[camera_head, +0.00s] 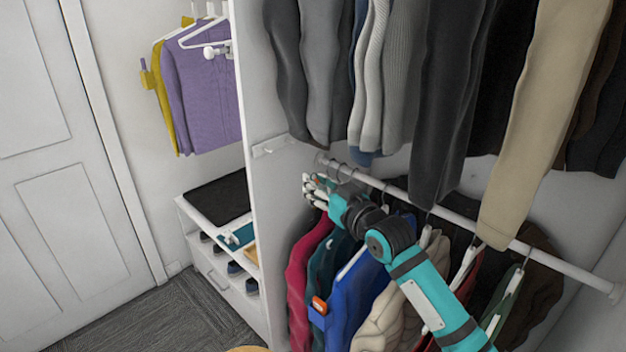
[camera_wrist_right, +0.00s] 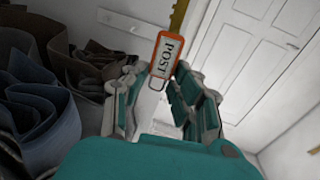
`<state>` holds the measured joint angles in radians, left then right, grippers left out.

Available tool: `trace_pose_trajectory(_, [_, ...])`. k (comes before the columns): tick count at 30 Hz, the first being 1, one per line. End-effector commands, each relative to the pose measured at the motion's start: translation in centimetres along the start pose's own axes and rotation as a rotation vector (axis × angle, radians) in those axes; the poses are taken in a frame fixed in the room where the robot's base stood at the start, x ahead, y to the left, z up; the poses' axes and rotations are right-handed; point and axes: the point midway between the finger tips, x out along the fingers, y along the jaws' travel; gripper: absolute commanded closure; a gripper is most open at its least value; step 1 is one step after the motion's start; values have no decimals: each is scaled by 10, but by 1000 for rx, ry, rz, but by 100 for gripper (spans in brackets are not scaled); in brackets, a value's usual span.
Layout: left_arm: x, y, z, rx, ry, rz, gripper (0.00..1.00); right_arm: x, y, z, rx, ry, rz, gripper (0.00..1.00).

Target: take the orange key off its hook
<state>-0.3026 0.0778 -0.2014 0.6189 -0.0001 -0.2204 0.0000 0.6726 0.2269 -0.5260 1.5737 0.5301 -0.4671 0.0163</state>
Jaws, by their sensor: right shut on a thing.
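The orange key tag (camera_wrist_right: 167,55), a white plate marked POST in an orange frame with a metal ring at its lower end, stands upright between the fingertips of my right gripper (camera_wrist_right: 159,80) in the right wrist view. The gripper is shut on it. In the head view my right gripper (camera_head: 311,189) is beside the end of the white partition, above the lower hanging clothes, with a small bit of orange at its fingers. A small white hook rail (camera_head: 270,148) is on the partition, left of and above the gripper. My left gripper is not in view.
A white clothes rail (camera_head: 400,193) runs close behind my right arm. Trousers (camera_head: 385,70) hang above and jackets (camera_head: 358,300) below. An orange patch (camera_head: 319,305) shows among the jackets. A shelf unit (camera_head: 196,220) stands left of the partition; bare carpet (camera_head: 170,315) lies in front.

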Motion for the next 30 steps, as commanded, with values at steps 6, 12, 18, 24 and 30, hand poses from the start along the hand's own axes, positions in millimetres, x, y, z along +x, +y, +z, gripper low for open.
trace_pose_trajectory(6, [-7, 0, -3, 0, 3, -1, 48, -11, 3, -1, 0, 0, 1, 100])
trace_pose_trajectory(12, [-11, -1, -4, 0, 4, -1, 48, -21, 4, -2, 1, 1, 0, 100])
trace_pose_trajectory(18, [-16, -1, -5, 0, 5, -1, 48, -31, 6, -2, 1, 1, 0, 100])
trace_pose_trajectory(24, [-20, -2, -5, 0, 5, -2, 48, -41, 8, -2, 1, 1, 0, 100])
trace_pose_trajectory(30, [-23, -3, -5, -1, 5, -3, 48, -50, 10, -2, 1, 1, 0, 100])
